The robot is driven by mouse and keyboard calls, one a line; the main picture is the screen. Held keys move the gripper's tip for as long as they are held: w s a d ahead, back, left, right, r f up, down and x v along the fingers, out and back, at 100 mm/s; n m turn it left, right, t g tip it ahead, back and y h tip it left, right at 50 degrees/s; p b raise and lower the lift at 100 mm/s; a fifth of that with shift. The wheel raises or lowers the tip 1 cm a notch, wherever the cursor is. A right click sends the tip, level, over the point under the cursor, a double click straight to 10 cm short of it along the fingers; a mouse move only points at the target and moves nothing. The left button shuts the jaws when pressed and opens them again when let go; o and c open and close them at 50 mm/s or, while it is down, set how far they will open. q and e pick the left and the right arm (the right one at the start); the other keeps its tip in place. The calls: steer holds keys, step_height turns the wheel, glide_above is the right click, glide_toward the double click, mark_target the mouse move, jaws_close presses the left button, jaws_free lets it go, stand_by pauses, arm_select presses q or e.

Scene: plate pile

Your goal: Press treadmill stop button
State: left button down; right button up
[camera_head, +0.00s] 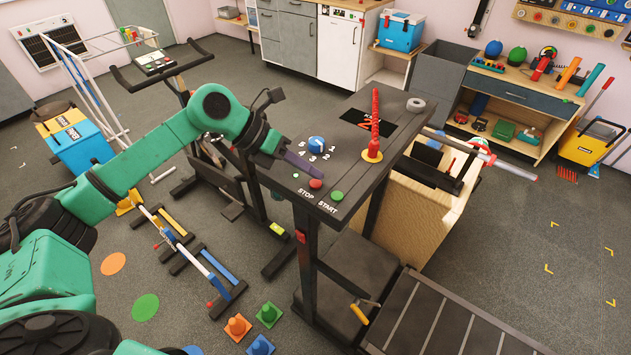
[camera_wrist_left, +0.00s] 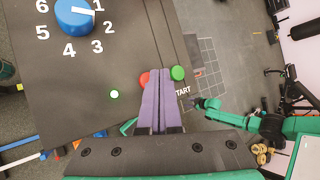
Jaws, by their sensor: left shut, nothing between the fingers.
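The treadmill console is a dark panel (camera_head: 345,175) with a red stop button (camera_head: 316,183) above the STOP label and a green start button (camera_head: 337,196) above START. My left gripper (camera_head: 317,170), with purple fingers, is shut and empty. Its tips are close to the red button, just behind it in the head view. In the left wrist view the shut fingers (camera_wrist_left: 155,85) partly cover the red button (camera_wrist_left: 144,78), and the green button (camera_wrist_left: 177,73) is just right of them. I cannot tell whether they touch the red button. My right gripper (camera_wrist_left: 203,103) is small in that view.
A blue numbered dial (camera_head: 316,143) sits on the panel behind the buttons. The treadmill belt (camera_head: 440,320) lies in front.

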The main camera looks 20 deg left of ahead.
mark_target(310, 186)
arm_select(q)
steer(key=shift+f, duration=0.1)
stand_by(0.7)
steer(key=shift+f+b, duration=0.3)
steer(key=shift+b, duration=0.15)
steer(key=shift+f+b, duration=0.35)
steer(key=shift+f, duration=0.1)
stand_by(0.3)
steer(key=shift+r, duration=0.1)
steer(key=shift+r+p, duration=0.55)
steer(key=shift+r, duration=0.2)
step_height(310, 186, up, 5)
steer(key=p, duration=0.3)
steer(key=shift+r+p, duration=0.1)
steer(key=shift+p, duration=0.3)
